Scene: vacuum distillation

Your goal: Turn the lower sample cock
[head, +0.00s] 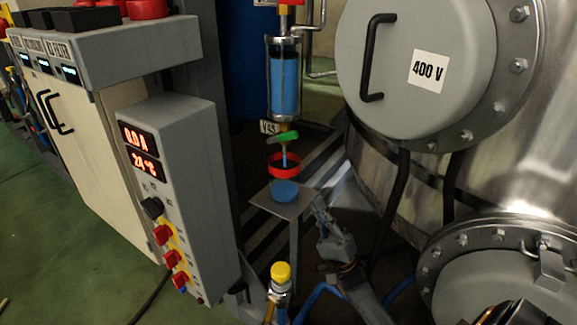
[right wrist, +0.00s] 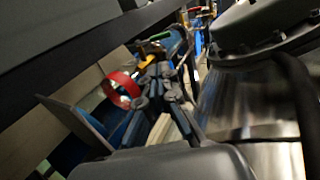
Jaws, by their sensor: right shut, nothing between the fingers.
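The lower sample cock has a green handle (head: 288,137), slightly tilted, below a glass cylinder (head: 284,85) holding blue liquid. A thin blue stream shows under the cock, above a red-rimmed vessel (head: 283,173) with blue at its bottom. My right gripper (head: 319,206) is shut and empty, right of and below the vessel, apart from the green handle. In the right wrist view, the right gripper (right wrist: 155,82) shows beside the red rim (right wrist: 121,91), and the green handle (right wrist: 160,36) lies beyond it. My left gripper is not in view.
The vessel stands on a small metal shelf (head: 293,207). A large steel tank (head: 470,160) with a 400 V cover is close on the right. A grey control box (head: 185,170) stands left. A yellow-capped fitting (head: 281,274) rises in front.

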